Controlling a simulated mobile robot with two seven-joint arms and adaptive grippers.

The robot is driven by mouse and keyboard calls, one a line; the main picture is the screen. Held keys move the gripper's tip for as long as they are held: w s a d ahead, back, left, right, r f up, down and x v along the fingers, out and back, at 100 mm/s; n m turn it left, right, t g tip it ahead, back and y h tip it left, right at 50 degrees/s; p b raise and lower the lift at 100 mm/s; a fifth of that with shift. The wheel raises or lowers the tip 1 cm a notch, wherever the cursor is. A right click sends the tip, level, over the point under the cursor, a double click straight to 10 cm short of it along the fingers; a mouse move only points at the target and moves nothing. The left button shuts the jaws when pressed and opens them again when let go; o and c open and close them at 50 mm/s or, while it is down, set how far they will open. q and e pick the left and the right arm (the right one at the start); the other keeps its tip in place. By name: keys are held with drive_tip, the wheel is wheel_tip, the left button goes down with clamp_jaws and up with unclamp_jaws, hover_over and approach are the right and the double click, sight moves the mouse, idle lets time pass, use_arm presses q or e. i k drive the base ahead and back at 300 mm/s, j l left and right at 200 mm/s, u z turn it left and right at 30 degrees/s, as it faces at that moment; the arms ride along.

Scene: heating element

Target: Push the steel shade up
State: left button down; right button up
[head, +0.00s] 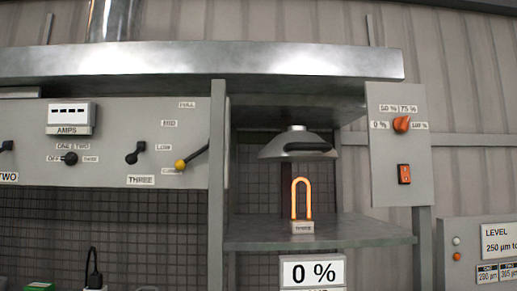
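The steel shade (296,139) is a wide, shallow metal cone with a knob on top and a dark handle (308,147) on its front. It hangs level in the bay, above a glowing orange U-shaped heating element (294,199). A clear gap separates the shade's rim from the element's top. The element stands on a small labelled block (302,227) on a grey shelf (376,231). Neither of my grippers shows in the head view.
A grey post (217,180) bounds the bay on the left. On the right is a panel with an orange knob (401,124) and an orange switch (404,173). A steel ledge (200,62) runs above. A yellow-tipped lever (181,164) sits left of the post. A "0 %" display (312,272) is below the shelf.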

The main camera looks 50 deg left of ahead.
sight(296, 144)
drive_tip(key=k+u, duration=0.15)
drive_tip(key=u, duration=1.1)
